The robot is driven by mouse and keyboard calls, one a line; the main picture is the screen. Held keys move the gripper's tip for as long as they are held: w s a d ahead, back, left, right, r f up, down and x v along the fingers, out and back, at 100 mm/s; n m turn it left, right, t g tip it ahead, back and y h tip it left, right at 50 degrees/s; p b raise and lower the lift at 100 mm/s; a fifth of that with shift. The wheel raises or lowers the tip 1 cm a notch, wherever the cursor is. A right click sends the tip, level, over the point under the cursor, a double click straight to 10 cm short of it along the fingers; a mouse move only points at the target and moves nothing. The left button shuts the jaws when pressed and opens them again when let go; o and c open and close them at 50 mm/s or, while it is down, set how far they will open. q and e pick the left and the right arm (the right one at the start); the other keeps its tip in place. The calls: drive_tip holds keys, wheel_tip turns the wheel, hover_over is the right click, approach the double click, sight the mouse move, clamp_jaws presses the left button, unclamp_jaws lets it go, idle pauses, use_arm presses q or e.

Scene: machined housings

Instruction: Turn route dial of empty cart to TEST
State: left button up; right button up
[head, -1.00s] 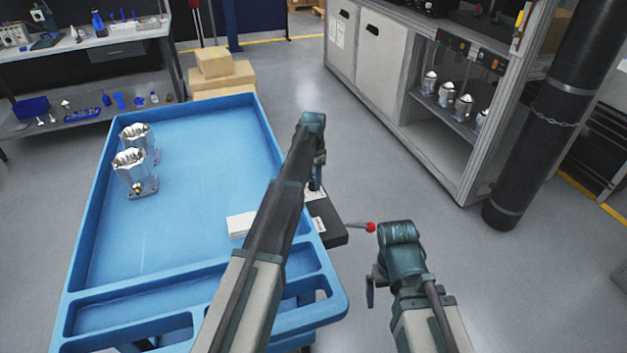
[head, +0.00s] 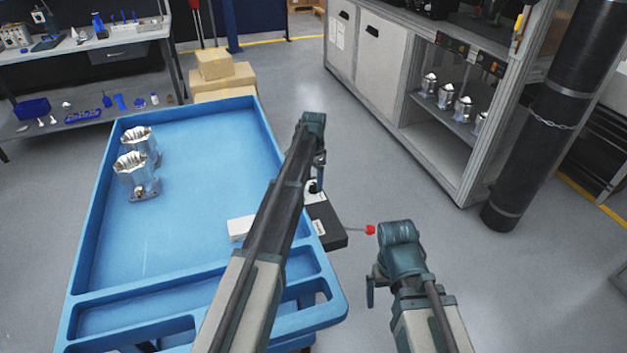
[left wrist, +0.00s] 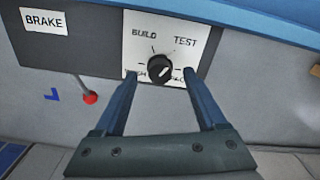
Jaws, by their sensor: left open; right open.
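The route dial (left wrist: 159,69) is a black knob on a white plate in the left wrist view. BUILD and TEST labels (left wrist: 185,41) show above it; two lower labels are partly hidden by my fingers. A white mark on the knob slants toward the upper right; its exact setting is hard to tell. My left gripper (left wrist: 162,88) is open, its fingertips at the plate's lower corners, either side of the knob. In the head view it (head: 317,186) hangs by the blue cart's (head: 190,235) right side. My right gripper (head: 370,292) is right of the cart, empty.
Two metal housings (head: 134,176) stand on the cart at the left, with a white block (head: 241,228) near its right rim. A red-tipped brake lever (head: 370,230) sticks out beside the dial box. A grey cabinet (head: 395,60) stands at the right; clear floor lies between.

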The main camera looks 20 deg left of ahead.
sight(313, 184)
use_arm(q)
wheel_tip(313, 184, up, 12)
drive_tip(key=p, duration=1.1)
wheel_tip(313, 184, down, 13)
drive_tip(key=b, duration=1.2)
drive_tip(key=shift+b, duration=0.35)
drive_tip(key=shift+r, duration=0.1)
drive_tip(key=shift+r, duration=0.1)
